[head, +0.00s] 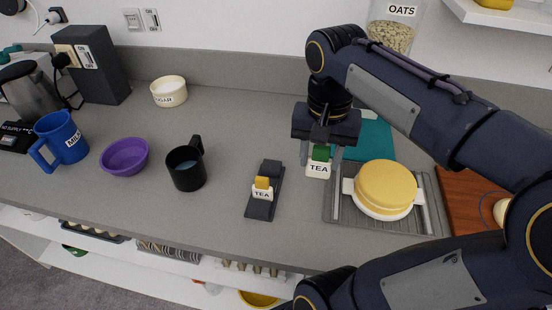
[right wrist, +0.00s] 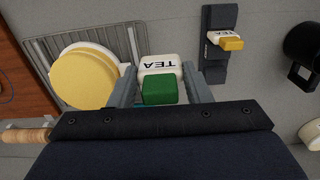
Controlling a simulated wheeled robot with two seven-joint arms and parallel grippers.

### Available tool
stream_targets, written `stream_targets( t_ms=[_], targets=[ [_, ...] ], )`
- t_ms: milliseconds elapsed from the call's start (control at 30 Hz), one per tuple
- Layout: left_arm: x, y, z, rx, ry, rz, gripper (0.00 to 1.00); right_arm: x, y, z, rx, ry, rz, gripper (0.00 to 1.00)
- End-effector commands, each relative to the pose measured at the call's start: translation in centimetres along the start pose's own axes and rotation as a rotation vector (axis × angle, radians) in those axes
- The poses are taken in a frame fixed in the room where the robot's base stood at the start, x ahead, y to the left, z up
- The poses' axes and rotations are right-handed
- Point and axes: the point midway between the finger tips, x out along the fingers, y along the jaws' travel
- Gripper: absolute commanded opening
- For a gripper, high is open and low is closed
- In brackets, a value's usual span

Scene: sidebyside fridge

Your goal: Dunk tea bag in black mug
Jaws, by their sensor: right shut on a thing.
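The black mug (head: 186,169) stands upright on the counter left of centre, with dark liquid inside; part of it shows in the right wrist view (right wrist: 302,50). My right gripper (head: 320,160) is shut on a tea bag with a green top (head: 320,153) and a white TEA tag, held above the counter to the right of the mug. The green-topped tea bag also shows between the fingers in the right wrist view (right wrist: 159,89). A second tea bag, with a yellow top (head: 262,183), sits on a dark holder (head: 259,209) between the mug and my gripper. My left gripper is not in view.
A purple bowl (head: 125,156), blue MILK mug (head: 61,139) and sugar bowl (head: 169,91) stand left and behind the mug. A wooden board (head: 470,206) is farther right.

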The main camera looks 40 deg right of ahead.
Motion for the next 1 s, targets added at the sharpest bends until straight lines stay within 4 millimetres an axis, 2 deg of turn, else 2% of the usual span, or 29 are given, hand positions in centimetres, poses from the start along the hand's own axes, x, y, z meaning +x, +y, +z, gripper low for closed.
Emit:
stream_targets(
  t_ms=[467, 567, 867, 1000],
  targets=[
    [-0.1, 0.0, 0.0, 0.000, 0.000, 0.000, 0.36, 0.2, -0.4, -0.2, -0.002, -0.001, 0.001, 0.23],
    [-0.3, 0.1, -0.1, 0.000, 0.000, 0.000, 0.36, 0.8, -1.7, -1.0, -0.005, -0.004, 0.003, 0.23],
    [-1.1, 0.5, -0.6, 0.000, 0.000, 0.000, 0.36, 4.1, -8.1, -4.7, -0.005, -0.005, 0.003, 0.23],
    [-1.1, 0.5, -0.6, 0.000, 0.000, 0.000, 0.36, 6.8, -9.8, -5.7, -0.002, -0.005, 0.003, 0.23]
  ],
)
